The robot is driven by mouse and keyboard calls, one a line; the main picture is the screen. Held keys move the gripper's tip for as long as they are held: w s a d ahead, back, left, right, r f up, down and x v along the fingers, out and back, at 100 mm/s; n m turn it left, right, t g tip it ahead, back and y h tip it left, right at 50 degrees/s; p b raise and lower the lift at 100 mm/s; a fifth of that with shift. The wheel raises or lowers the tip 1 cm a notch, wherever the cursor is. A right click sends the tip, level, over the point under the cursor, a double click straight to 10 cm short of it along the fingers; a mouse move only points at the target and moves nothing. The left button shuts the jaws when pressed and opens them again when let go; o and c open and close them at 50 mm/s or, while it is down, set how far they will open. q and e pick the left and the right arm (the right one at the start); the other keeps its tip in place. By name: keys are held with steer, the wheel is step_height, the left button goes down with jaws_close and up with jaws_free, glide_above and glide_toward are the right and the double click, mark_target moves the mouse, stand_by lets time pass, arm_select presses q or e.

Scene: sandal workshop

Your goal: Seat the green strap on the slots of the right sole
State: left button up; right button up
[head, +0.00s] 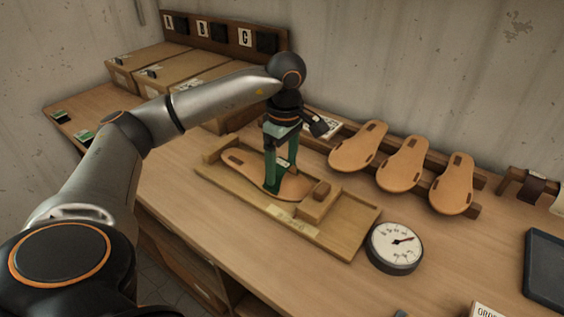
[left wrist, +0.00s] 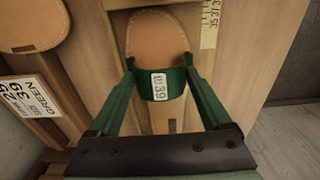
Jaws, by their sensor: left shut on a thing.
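A tan sole (head: 297,188) lies in a wooden fixture (head: 330,238) on the bench. It also shows in the left wrist view (left wrist: 158,35), rounded end up. My left gripper (head: 281,176) points down over the sole's middle and is shut on the green strap (left wrist: 148,87). The strap is a curved band with a white size label reading 39, spanning between the fingers across the sole. It is at or just above the sole's surface; I cannot tell whether its ends are in the slots, as the fingers hide them. My right gripper is not in view.
Several tan soles lean on a rack (head: 474,211) at the back right. Cardboard boxes (head: 121,77) stand back left. The front bench is mostly clear.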

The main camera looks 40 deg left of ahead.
arm_select(q)
steer(key=shift+f, duration=0.4)
stand_by(0.6)
steer(key=o, duration=0.9)
steer(key=shift+r, duration=0.1)
step_height(320, 180, up, 5)
steer(key=shift+d+r, duration=0.15)
steer(key=shift+r, duration=0.05)
step_height(320, 180, up, 7)
steer(key=p, duration=0.3)
steer(key=shift+d, duration=0.15)
